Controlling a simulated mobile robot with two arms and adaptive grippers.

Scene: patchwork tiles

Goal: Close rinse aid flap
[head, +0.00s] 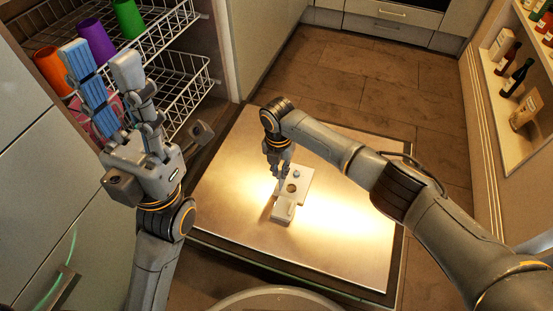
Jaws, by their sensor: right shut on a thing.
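The dispenser unit (305,182) is a pale plate on the inner face of the lowered dishwasher door (235,205). It has a round dark opening, a small knob and a raised block (283,212) at its front end. My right gripper (277,187) points down at the dispenser's left edge, beside the round opening. It is shut on what looks like the rinse aid flap, mostly hidden by the fingers. My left gripper (98,66) is raised at the left in front of the racks, with its fingers spread and empty; one finger shows a blue ribbed face.
Pulled-out wire racks (180,72) hold orange, purple and green cups (130,18) at the upper left. The door around the dispenser is clear. A shelf with bottles (515,75) stands at the right. Tiled floor (350,75) lies open behind the door.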

